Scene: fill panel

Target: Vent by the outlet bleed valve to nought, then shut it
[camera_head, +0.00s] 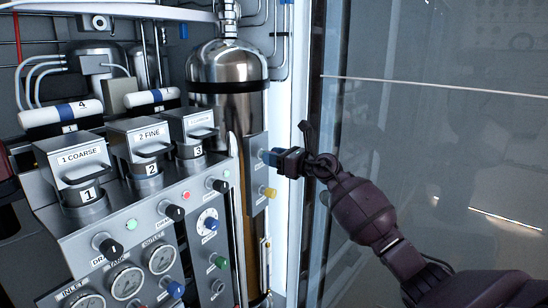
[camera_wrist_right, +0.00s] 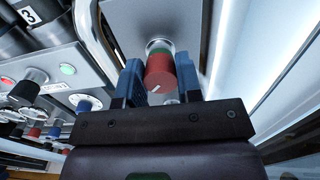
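A red round knob (camera_wrist_right: 160,74) with a pale pointer mark and a green band behind it sits on a grey side plate (camera_wrist_right: 145,18). The blue fingers of my right gripper (camera_wrist_right: 160,88) stand on either side of it, with no clear gap visible; whether they press on it I cannot tell. In the head view my right gripper (camera_head: 271,157) is at the side plate (camera_head: 252,182), hiding the knob. The outlet gauge (camera_head: 161,259) is at the lower left; its reading is too small to tell. My left gripper is not in view.
A steel tank (camera_head: 228,68) stands behind the plate. The sloped front panel (camera_head: 150,215) carries several knobs, lamps and gauges. A glass pane (camera_head: 440,110) is at the right.

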